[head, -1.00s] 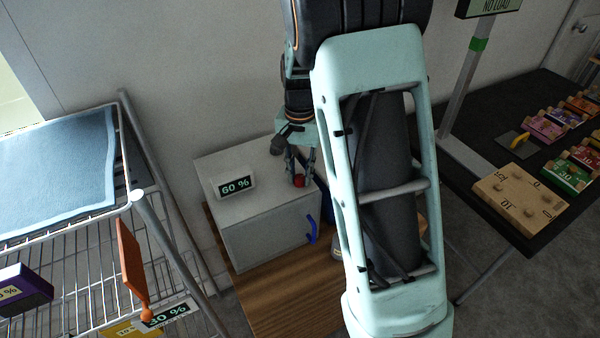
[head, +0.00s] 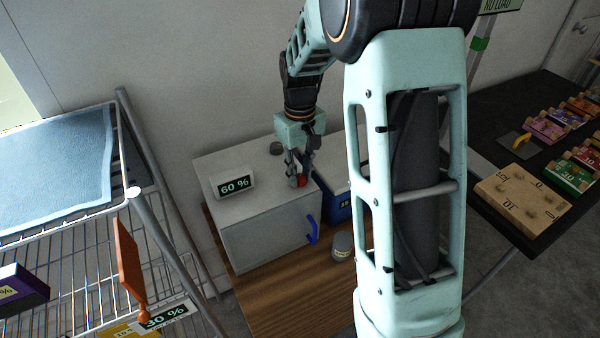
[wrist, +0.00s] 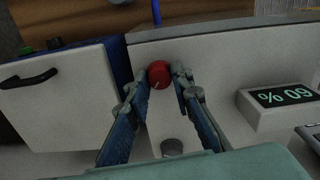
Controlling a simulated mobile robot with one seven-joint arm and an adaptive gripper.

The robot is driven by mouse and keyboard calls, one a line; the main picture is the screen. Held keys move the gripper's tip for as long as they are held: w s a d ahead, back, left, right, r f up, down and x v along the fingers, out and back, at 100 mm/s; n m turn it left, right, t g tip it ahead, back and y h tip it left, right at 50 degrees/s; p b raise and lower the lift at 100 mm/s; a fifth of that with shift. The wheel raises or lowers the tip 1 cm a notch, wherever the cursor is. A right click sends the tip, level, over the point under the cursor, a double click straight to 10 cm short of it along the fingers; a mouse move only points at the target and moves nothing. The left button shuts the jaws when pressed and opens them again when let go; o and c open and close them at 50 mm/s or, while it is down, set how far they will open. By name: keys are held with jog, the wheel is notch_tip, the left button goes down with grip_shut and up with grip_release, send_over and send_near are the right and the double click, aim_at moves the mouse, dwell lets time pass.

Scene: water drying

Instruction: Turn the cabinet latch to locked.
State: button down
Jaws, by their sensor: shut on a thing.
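The cabinet (head: 262,240) is a pale grey box with a blue handle (head: 312,230) on its front door. A red round knob (head: 302,182), which looks like the latch, sits on its top near the front right edge. In the wrist view the red knob (wrist: 159,76) lies between my fingertips, with a faint pale mark on its face. My gripper (head: 297,176) points down from above and is shut on the red knob; it also shows in the wrist view (wrist: 163,72). I cannot read the latch's locked or unlocked position.
A display reading 60 % (head: 234,185) and a small grey knob (head: 277,148) are on the cabinet top. A blue box (head: 338,205) and a small grey jar (head: 342,246) stand to the right on the wooden surface (head: 290,295). A wire rack (head: 88,245) stands left.

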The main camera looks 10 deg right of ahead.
aim_at(300, 176)
jog(key=n, duration=0.3)
jog(key=shift+n, duration=0.3)
jog(key=shift+n+p, duration=0.4)
jog(key=shift+n, duration=1.5)
jog(key=c, duration=1.7)
grip_release()
notch_tip(300, 176, up, 12)
jog(key=shift+r, duration=0.1)
